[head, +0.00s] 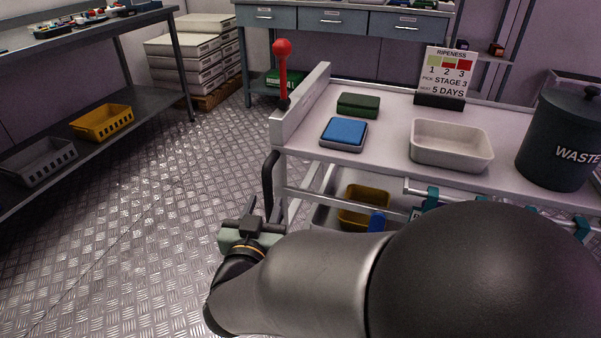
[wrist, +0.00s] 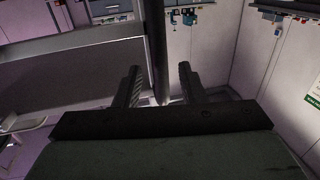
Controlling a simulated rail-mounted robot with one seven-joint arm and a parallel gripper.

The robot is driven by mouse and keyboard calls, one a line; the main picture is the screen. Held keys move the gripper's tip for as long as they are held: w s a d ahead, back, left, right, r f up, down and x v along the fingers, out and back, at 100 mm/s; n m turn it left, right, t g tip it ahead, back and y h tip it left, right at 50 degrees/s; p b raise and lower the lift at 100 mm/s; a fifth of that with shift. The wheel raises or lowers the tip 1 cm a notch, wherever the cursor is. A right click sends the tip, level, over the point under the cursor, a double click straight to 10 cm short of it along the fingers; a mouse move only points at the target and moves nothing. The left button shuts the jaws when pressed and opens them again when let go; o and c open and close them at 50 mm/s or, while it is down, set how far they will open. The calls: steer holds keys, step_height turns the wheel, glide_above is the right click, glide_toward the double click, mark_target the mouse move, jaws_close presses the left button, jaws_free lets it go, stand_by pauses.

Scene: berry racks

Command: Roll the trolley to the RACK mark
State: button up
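The trolley (head: 385,97) is a pale-topped cart with a lower shelf, on the right in the head view. A dark upright handle (head: 268,180) is on its left end, and a red-knobbed lever (head: 283,70) stands above that end. My gripper (head: 263,207) is at the handle's lower part. In the wrist view my gripper's fingers (wrist: 159,75) are apart, with a dark upright bar (wrist: 155,40), apparently the handle, between or just beyond them; I cannot tell whether they touch it. No RACK mark is visible; my arm hides part of the floor.
The trolley top carries a blue-topped scale (head: 344,131), a green box (head: 358,105), a white tray (head: 451,145), a ripeness sign (head: 447,72) and a waste bin (head: 562,140). A bench (head: 80,38) stands left, stacked boxes (head: 187,62) behind. Metal floor (head: 150,210) between is clear.

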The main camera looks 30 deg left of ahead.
mark_target(269, 197)
steer(key=shift+b+x, duration=0.3)
steer(key=shift+x, duration=1.8)
jaws_close()
steer(key=shift+d, duration=0.2)
